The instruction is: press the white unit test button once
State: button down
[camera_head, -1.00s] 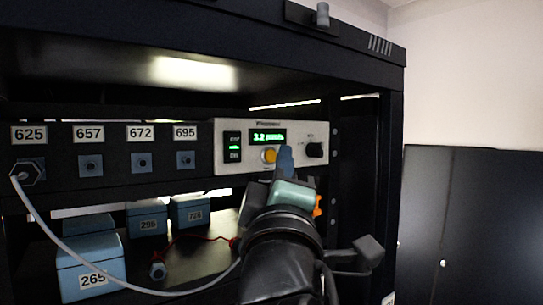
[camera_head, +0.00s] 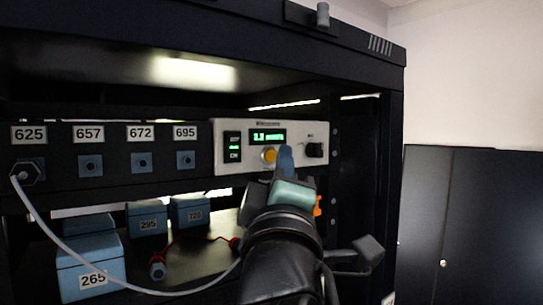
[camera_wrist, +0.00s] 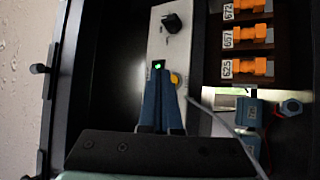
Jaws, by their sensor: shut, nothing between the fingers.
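The white unit (camera_head: 225,160) is mounted in the black rack, with a lit green display (camera_head: 267,137), a black knob (camera_head: 314,150) and a yellow round button (camera_head: 269,155). My gripper (camera_head: 285,158) is shut and empty, its blue fingers in front of the unit's panel just right of the yellow button. In the wrist view the white unit (camera_wrist: 168,50) runs lengthwise and my gripper's fingers (camera_wrist: 160,80) overlap its panel. The yellow button (camera_wrist: 174,79) shows right beside the fingertips. I cannot tell whether the fingertips touch the panel.
Left of the unit is a row of ports labelled 625, 657, 672 and 695 (camera_head: 185,159). A grey cable (camera_head: 50,225) hangs from port 625. Blue boxes, including 265 (camera_head: 90,272), sit on the shelf below. A black cabinet (camera_head: 480,220) stands to the right.

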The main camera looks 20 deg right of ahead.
jog(key=shift+w+a, duration=0.1)
jog(key=shift+w, duration=0.05)
jog(key=shift+w, duration=0.25)
jog(key=shift+w+a, duration=0.2)
jog(key=shift+w, duration=0.15)
dwell(0.8)
jog(key=shift+s, duration=0.1)
dwell(0.3)
jog(key=shift+s+d, duration=0.2)
jog(key=shift+s, duration=0.45)
jog(key=shift+s+d, duration=0.3)
jog(key=shift+s, duration=0.5)
jog(key=shift+s+d, duration=0.3)
jog(key=shift+s, duration=0.45)
jog(key=shift+s+d, duration=0.3)
jog(key=shift+s, duration=0.5)
